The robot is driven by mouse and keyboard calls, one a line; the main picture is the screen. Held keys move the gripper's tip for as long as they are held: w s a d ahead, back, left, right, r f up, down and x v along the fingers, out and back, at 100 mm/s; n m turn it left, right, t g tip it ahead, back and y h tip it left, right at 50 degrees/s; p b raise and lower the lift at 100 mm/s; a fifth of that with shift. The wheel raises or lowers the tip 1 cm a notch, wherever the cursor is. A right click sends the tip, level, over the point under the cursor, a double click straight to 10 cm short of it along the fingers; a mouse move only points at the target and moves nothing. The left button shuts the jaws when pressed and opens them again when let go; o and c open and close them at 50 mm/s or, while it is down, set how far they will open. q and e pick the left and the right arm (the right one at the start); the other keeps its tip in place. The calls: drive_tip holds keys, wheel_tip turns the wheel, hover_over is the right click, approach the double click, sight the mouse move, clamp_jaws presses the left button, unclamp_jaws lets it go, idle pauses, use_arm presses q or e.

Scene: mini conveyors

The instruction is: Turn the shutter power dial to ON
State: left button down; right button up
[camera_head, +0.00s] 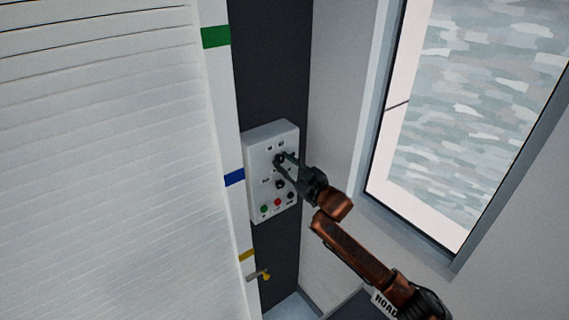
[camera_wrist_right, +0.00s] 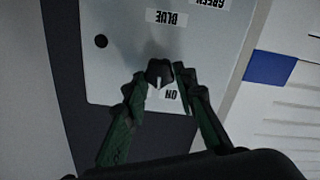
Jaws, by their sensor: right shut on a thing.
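The dark power dial (camera_wrist_right: 159,71) is on the pale control panel (camera_wrist_right: 110,60), between the fingertips of my right gripper (camera_wrist_right: 158,76). The gripper is shut on the dial. A light mark shows on the dial, and a white ON label (camera_wrist_right: 171,96), upside down here, lies beside it. In the head view, the control panel (camera_head: 256,178) is on a dark wall strip, and my right gripper (camera_head: 282,160) reaches its upper dial from the right. The fingers partly cover the dial. My left gripper is not in view.
A white slatted shutter (camera_head: 100,150) fills the left side. A window (camera_head: 470,100) is on the right wall. A yellow-tipped lever (camera_head: 261,275) sits below the panel.

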drive_tip(key=n, duration=0.4)
drive_tip(key=shift+n, duration=0.4)
idle(0.4)
drive_tip(key=o, duration=1.2)
drive_tip(key=shift+a, duration=0.1)
drive_tip(key=shift+c, duration=0.2)
drive_tip(key=shift+s, duration=0.1)
drive_tip(key=v, duration=1.2)
drive_tip(key=shift+f, duration=0.1)
